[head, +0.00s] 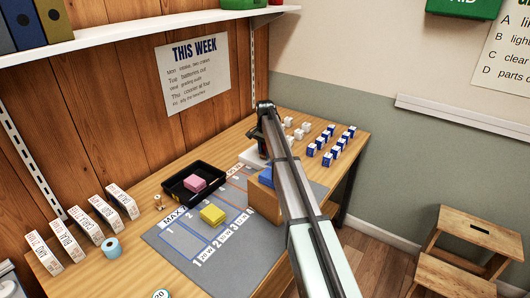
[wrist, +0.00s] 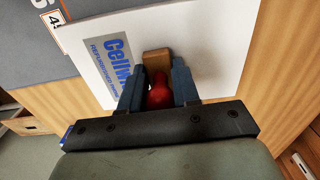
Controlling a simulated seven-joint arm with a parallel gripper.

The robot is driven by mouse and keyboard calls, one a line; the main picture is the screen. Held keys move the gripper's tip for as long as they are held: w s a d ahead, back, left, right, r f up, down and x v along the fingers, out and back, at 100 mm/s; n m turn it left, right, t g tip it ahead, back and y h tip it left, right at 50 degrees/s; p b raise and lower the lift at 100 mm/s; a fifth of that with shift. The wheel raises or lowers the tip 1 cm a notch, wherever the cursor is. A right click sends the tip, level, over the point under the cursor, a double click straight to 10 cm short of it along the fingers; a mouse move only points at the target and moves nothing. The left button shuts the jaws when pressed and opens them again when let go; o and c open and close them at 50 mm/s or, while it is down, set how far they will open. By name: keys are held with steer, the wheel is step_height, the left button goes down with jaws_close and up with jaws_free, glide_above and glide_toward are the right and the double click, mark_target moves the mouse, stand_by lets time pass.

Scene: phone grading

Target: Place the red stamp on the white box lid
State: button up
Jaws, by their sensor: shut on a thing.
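The red stamp (wrist: 160,94) is in the wrist view, its red handle between my gripper's two blue-grey fingers (wrist: 158,88). Its brown block base (wrist: 156,61) points away from my gripper, over the white box lid. The white box lid (wrist: 215,45) carries a blue-grey printed label and fills much of the wrist view. I cannot tell whether the stamp's base touches the lid. In the head view my arm covers the stamp and most of my gripper. A white box top (head: 251,157) shows just left of the arm there.
A black tray (head: 178,199) holds a pink block. A yellow block (head: 212,215) lies on the grey mat (head: 185,265). Small white and blue boxes (head: 327,159) stand in rows at the far right. Upright cartons and a blue roll (head: 112,247) stand at the left.

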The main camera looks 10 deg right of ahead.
steer(key=shift+f, duration=0.3)
steer(key=o, duration=1.1)
steer(key=shift+c, duration=0.2)
step_height(320, 180, up, 12)
steer(key=shift+r, duration=0.15)
